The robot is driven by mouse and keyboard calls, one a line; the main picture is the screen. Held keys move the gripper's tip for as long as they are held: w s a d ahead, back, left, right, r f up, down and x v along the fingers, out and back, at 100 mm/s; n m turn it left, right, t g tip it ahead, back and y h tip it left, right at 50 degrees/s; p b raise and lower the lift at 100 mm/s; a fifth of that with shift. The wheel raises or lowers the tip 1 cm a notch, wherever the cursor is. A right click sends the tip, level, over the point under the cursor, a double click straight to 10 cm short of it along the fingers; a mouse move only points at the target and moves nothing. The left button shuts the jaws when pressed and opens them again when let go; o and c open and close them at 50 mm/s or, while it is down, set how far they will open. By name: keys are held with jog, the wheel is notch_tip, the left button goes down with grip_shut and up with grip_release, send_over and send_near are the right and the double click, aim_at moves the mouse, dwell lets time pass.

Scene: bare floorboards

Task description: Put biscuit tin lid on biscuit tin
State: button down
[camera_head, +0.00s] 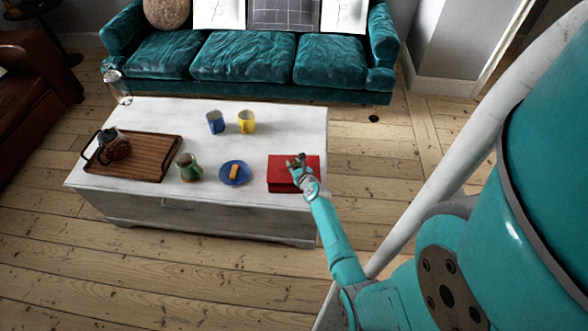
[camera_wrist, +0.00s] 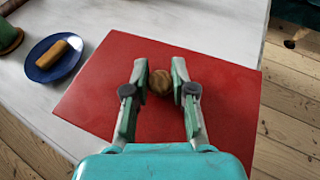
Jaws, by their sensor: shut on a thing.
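The red biscuit tin lid (camera_wrist: 112,85) fills the middle of the wrist view, flat, with a round brown knob (camera_wrist: 160,83) at its centre. My gripper (camera_wrist: 160,76) has a finger on each side of the knob and is shut on it. In the head view my gripper (camera_head: 299,163) is over the red lid (camera_head: 278,163) at the table's right end. The red biscuit tin (camera_head: 282,188) shows its darker front side right under the lid. I cannot tell whether the lid rests on the tin or is slightly above it. The tin's inside is hidden.
A blue plate (camera_head: 235,181) with a biscuit (camera_head: 234,172) lies just left of the tin. A green mug (camera_head: 188,168), a blue mug (camera_head: 215,122) and a yellow mug (camera_head: 247,122) stand on the white table (camera_head: 265,133). A wooden tray (camera_head: 150,160) is at the left.

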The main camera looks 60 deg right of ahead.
jog(key=shift+f, duration=1.3)
jog(key=c, duration=1)
grip_release()
jog(key=shift+f, duration=0.1)
jog(key=shift+o, duration=0.2)
